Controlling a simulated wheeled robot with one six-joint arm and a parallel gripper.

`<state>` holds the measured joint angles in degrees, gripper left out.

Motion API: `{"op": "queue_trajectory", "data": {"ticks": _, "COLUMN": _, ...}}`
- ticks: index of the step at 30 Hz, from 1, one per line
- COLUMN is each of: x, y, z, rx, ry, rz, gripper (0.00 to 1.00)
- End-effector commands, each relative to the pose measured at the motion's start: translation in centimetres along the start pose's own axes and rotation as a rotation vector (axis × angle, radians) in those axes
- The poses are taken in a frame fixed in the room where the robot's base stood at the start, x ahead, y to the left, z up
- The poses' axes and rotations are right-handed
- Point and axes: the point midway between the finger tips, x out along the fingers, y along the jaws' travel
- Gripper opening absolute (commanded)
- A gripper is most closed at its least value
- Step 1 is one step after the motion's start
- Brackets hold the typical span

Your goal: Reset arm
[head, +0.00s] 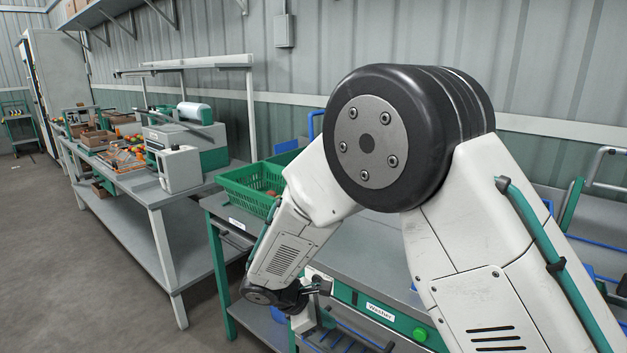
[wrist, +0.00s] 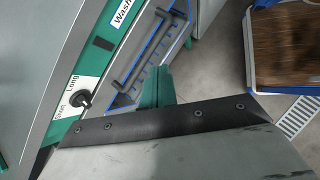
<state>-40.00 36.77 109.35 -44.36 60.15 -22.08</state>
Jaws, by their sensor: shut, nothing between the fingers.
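My gripper (head: 320,286) is low in front of the washer's front panel (head: 345,292), at the end of my bent arm, whose big black joint fills the middle of the head view. In the wrist view the green fingers of my gripper (wrist: 156,84) are together with nothing between them. They point towards the blue-edged opening of the washer (wrist: 148,58). A black knob (wrist: 82,99) with "Short" and "Long" marks is at the left of that view. Whether the gripper touches the panel cannot be told.
A green crate (head: 245,190) stands on the bench left of my arm. A long table (head: 135,180) with a grey-green machine (head: 190,145) and boxes is further left. A blue-rimmed brown-topped thing (wrist: 290,45) is at the wrist view's right. The floor (head: 60,260) at left is clear.

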Motion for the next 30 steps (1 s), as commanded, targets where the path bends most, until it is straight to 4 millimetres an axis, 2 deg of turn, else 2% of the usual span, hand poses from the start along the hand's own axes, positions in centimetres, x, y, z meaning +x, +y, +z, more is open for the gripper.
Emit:
{"op": "queue_trajectory", "data": {"ticks": 1, "x": -0.7, "y": -0.7, "z": 2.6, "rx": 0.083, "ry": 0.012, "rz": -0.040, "gripper": 0.00}}
{"op": "queue_trajectory", "data": {"ticks": 6, "x": -2.8, "y": -4.6, "z": 10.7, "rx": 0.379, "ry": 0.052, "rz": -0.203, "gripper": 0.00}}
{"op": "queue_trajectory", "data": {"ticks": 12, "x": -5.0, "y": -10.0, "z": 18.7, "rx": 0.702, "ry": 0.105, "rz": -0.377, "gripper": 0.00}}
{"op": "queue_trajectory", "data": {"ticks": 15, "x": -6.0, "y": -12.9, "z": 21.9, "rx": 0.849, "ry": 0.138, "rz": -0.456, "gripper": 0.00}}
{"op": "queue_trajectory", "data": {"ticks": 21, "x": -7.8, "y": -18.7, "z": 26.7, "rx": 1.118, "ry": 0.217, "rz": -0.591, "gripper": 0.00}}
{"op": "queue_trajectory", "data": {"ticks": 27, "x": -9.2, "y": -23.8, "z": 29.8, "rx": 1.350, "ry": 0.321, "rz": -0.672, "gripper": 0.00}}
{"op": "queue_trajectory", "data": {"ticks": 30, "x": -9.7, "y": -25.7, "z": 31.0, "rx": 1.440, "ry": 0.378, "rz": -0.678, "gripper": 0.00}}
